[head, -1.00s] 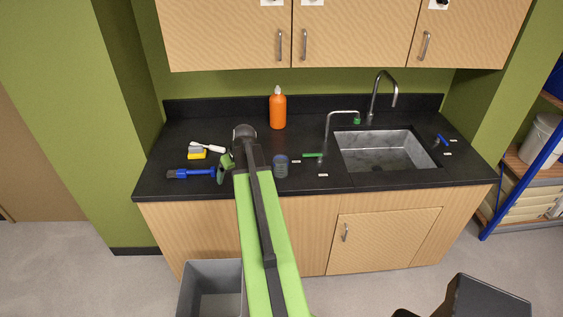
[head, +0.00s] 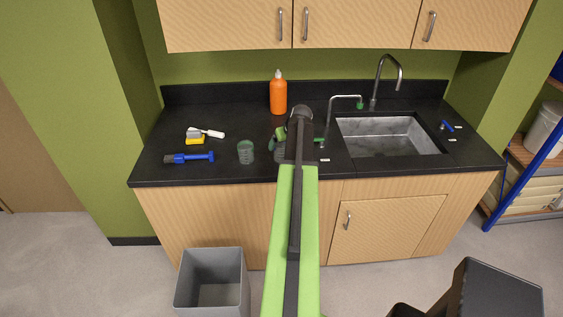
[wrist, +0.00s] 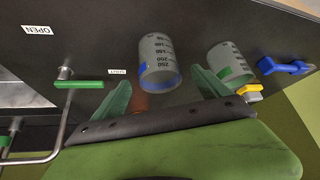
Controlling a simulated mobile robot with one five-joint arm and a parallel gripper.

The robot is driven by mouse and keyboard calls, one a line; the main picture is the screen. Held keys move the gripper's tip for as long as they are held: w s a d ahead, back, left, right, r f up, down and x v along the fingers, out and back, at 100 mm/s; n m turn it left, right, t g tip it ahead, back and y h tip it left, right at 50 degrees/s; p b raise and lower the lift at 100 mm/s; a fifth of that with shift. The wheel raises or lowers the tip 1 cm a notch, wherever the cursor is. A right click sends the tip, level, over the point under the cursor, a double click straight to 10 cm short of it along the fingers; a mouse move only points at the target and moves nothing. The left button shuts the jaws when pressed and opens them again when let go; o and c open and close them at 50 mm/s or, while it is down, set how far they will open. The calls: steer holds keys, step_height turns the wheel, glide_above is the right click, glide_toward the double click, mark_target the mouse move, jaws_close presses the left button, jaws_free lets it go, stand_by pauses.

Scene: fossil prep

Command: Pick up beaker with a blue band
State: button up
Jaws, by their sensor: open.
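The beaker with a blue band (wrist: 159,62) shows in the wrist view as a clear grey cylinder with black volume marks and a blue band near one rim. It stands on the black counter. My gripper (wrist: 160,80) is open, with its green fingers apart at either side of the beaker's near end, and nothing is held. In the head view my gripper (head: 279,140) and arm hide most of this beaker. A similar beaker with a green band (wrist: 231,62) stands beside it, just past the right finger; it also shows in the head view (head: 246,152).
A blue-handled brush (head: 188,157) and a yellow block (head: 195,140) with a white brush lie to the left. An orange bottle (head: 278,97) stands behind. The sink (head: 388,138) and a green-handled tap (head: 345,97) are to the right. A grey bin (head: 212,255) is on the floor.

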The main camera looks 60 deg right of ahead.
steer(key=b+x, duration=0.1)
steer(key=x, duration=0.1)
steer(key=shift+f, duration=0.3)
steer(key=shift+w+d, duration=0.1)
steer(key=shift+w, duration=0.1)
steer(key=b+x, duration=0.4)
steer(key=x, duration=0.1)
steer(key=shift+f, duration=0.2)
steer(key=shift+s+r, duration=0.1)
steer(key=shift+r, duration=0.1)
steer(key=c, duration=1.5)
steer(key=shift+o, duration=0.2)
